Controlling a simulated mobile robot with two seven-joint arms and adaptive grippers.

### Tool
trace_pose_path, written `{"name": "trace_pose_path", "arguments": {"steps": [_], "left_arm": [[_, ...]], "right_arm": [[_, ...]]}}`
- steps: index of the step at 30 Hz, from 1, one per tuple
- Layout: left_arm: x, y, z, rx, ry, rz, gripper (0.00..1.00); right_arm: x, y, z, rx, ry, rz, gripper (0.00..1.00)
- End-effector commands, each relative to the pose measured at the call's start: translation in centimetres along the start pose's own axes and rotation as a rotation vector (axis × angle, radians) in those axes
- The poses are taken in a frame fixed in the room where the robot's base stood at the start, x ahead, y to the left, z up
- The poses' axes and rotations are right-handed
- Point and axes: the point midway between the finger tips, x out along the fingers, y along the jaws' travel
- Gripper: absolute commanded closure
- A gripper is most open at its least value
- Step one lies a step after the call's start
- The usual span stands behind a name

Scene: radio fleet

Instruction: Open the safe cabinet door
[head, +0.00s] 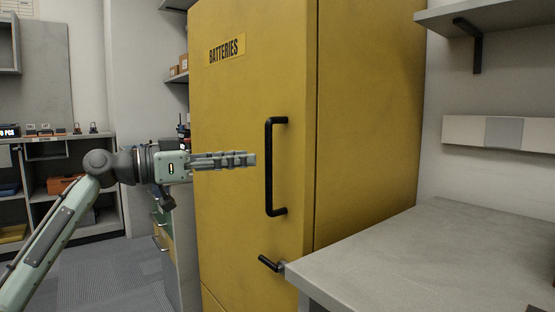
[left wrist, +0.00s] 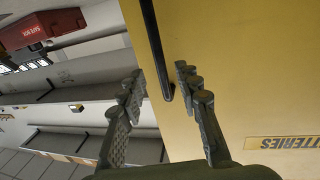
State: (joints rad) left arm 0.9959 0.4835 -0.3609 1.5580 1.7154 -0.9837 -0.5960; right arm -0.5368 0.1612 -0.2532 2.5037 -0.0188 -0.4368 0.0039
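The yellow safe cabinet (head: 370,110) stands in the middle of the head view, with a "BATTERIES" label on its door (head: 230,110). The door looks shut. A long black vertical handle (head: 270,165) is on the door's right side, and a short black lever (head: 270,263) is below it. My left gripper (head: 252,159) is level with the long handle, just left of it in the picture. In the left wrist view, my left gripper (left wrist: 159,72) has its fingers apart, and the end of the black handle (left wrist: 155,50) shows between them. Contact is not clear. My right gripper is not in view.
A grey worktop (head: 430,260) juts out at the lower right, close to the cabinet and the lever. Shelves with an orange box (head: 64,184) stand at the far left. Grey floor (head: 120,270) is free left of the cabinet. A red box (left wrist: 42,30) shows in the left wrist view.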

Motion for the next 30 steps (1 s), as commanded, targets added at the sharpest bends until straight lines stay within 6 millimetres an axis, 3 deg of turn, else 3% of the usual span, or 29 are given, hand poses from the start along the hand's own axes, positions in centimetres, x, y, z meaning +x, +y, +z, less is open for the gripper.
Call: {"name": "trace_pose_path", "arguments": {"steps": [12,23,30], "left_arm": [[6.2,0.0,0.0,0.000,-0.002,0.000,0.67],[6.9,0.0,0.1,0.000,-0.002,-0.001,0.67],[6.9,0.0,0.1,0.000,-0.002,-0.001,0.94]], "right_arm": [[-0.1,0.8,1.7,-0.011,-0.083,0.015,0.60],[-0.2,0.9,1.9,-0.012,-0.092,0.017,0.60],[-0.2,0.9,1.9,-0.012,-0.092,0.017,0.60]]}}
